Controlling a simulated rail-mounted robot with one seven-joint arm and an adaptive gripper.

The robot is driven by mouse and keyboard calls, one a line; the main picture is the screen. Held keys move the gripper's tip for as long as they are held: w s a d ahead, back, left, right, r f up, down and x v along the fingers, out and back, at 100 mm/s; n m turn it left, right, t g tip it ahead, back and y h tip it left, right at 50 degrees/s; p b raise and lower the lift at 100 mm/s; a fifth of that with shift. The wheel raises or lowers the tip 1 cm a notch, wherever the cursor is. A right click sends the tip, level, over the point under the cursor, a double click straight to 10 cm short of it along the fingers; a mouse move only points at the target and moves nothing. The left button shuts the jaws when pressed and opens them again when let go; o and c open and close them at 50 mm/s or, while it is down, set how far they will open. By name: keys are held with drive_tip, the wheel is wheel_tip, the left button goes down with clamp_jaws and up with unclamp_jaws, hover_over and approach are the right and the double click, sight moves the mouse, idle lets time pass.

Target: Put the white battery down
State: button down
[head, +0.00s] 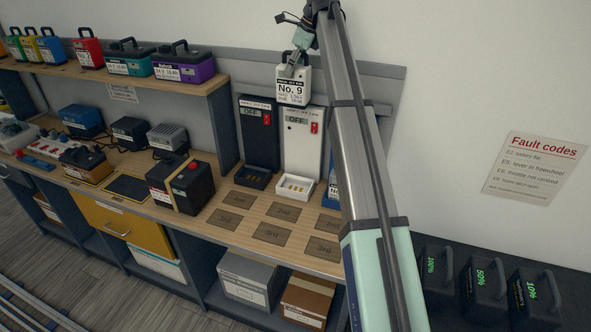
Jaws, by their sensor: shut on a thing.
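The white battery (293,88), labelled "No. 9", hangs upright from my gripper (292,66) in the head view. My gripper is shut on its top, probably the handle; the grip itself is small and partly hidden. The battery appears in front of or above a white tester (303,145) marked "OFF"; I cannot tell whether they touch. A black tester (259,130), also "OFF", stands to its left. A white tray (295,187) and a black tray (253,177) sit below the testers. My arm hides part of the bench on the right.
Several marked pads, such as one labelled "3rd" (270,235), lie bare on the bench (205,221). Coloured batteries, including a purple one (183,65), line the upper shelf. A black box with a red button (191,187) stands left. Black batteries (485,285) stand lower right.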

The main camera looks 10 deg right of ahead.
sight(299, 108)
drive_tip(key=s+f, duration=0.1)
drive_tip(key=f, duration=0.4)
drive_tip(key=f+b, duration=0.1)
drive_tip(key=f, duration=0.4)
drive_tip(key=s+f, duration=0.1)
drive_tip(key=f, duration=0.4)
drive_tip(key=shift+s+f+b, duration=0.25)
drive_tip(key=shift+s+b, duration=0.1)
wheel_tip(299, 108, down, 19)
drive_tip(key=p, duration=0.3)
drive_tip(key=shift+p, duration=0.4)
drive_tip(key=shift+f, duration=0.15)
drive_tip(key=shift+c, duration=1.2)
unclamp_jaws()
drive_tip(key=shift+f, duration=0.1)
drive_tip(key=s+d+r+b, duration=0.1)
drive_tip(key=s+d, duration=0.1)
drive_tip(key=d, duration=0.2)
drive_tip(key=s+d+r+b, duration=0.2)
drive_tip(key=d, duration=0.2)
drive_tip(key=s+d+r+b, duration=0.1)
drive_tip(key=s+d+r, duration=0.1)
drive_tip(key=s+d, duration=0.1)
drive_tip(key=shift+s+d, duration=0.1)
drive_tip(key=shift+d, duration=0.45)
